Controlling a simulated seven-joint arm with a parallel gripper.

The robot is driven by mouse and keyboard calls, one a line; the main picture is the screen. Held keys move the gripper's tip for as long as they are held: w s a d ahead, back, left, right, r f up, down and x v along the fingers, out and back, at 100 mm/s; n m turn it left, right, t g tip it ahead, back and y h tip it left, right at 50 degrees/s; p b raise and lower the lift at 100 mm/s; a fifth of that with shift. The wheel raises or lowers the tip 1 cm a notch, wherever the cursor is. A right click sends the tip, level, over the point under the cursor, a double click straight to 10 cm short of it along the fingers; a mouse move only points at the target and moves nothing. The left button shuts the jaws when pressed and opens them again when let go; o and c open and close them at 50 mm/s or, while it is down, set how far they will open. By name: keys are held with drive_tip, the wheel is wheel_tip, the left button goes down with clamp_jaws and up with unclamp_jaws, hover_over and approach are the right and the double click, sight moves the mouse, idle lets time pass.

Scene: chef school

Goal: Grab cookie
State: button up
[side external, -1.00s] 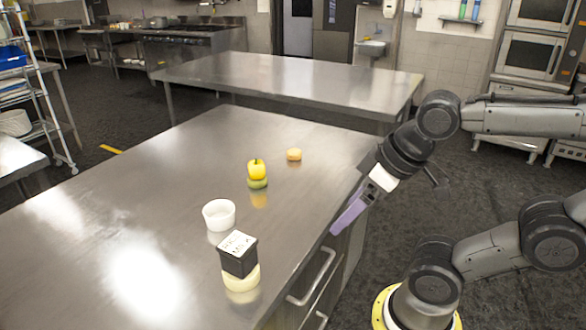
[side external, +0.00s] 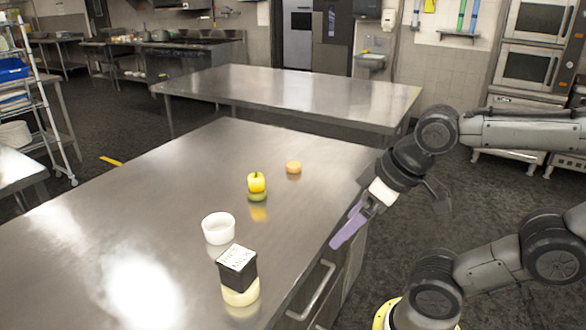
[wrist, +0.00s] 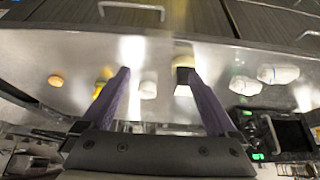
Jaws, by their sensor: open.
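The cookie is likely the small round orange-brown thing (side external: 293,167) lying on the steel table (side external: 150,210), behind and right of the yellow pepper. It also shows at the left of the wrist view (wrist: 56,80). My gripper (side external: 345,232) has purple fingers and hangs by the table's right edge, nearer the camera than the cookie and apart from it. In the wrist view my gripper (wrist: 155,72) is open, with nothing held between its fingers. The cookie lies outside the left finger.
A yellow pepper (side external: 256,180) sits on a green thing. A white bowl (side external: 218,229) and a black box with a white top (side external: 238,268), on a pale round thing, stand nearer. Two white objects (wrist: 278,73) lie at the wrist view's right. The table's left side is clear.

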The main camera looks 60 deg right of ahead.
drive_tip(key=shift+o, duration=0.5)
